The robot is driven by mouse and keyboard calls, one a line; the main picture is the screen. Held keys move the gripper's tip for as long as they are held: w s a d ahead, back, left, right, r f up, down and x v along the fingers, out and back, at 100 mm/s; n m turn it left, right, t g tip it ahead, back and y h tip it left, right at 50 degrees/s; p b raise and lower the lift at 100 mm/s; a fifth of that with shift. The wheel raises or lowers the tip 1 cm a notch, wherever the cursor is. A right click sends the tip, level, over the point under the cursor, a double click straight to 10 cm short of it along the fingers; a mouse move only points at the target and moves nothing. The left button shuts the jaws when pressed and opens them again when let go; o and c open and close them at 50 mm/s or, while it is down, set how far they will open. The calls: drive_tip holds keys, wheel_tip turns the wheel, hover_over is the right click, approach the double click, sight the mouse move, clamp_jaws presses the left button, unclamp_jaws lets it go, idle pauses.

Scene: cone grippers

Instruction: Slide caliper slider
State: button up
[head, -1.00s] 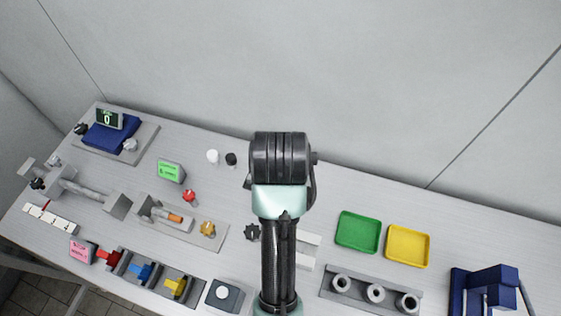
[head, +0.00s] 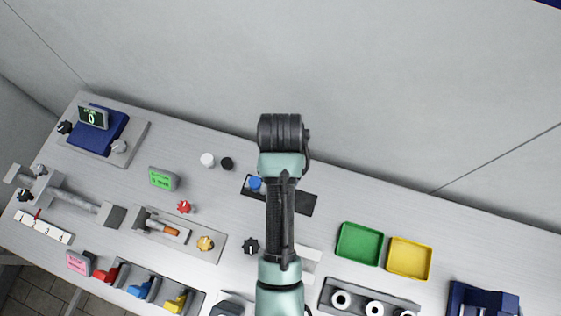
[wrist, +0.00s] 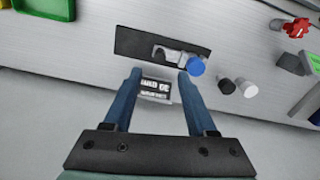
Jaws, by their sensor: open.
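In the wrist view a dark plate (wrist: 135,42) carries a grey sliding piece (wrist: 170,54) with a round blue knob (wrist: 196,66) at its right end. I cannot tell for certain whether this is the caliper. In the head view the plate (head: 306,203) and blue knob (head: 255,184) show partly, behind my arm. My gripper (wrist: 160,73) is open and empty, its two blue fingers pointing toward the plate, one at each side of a small display (wrist: 156,89). The right fingertip is near the knob; contact is unclear. The head view hides the fingers behind my arm.
A railed device (head: 75,198) with a numbered scale (head: 43,226) stands at the far left. White (head: 207,160) and black (head: 227,164) cylinders stand near the plate. A green tray (head: 342,255) and yellow tray (head: 391,270) lie to the right. A wall rises behind the bench.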

wheel_tip(320, 180, down, 8)
drive_tip(key=shift+w+f, duration=0.1)
drive_tip(key=shift+f, duration=0.15)
clamp_jaws()
idle(0.3)
idle(1.2)
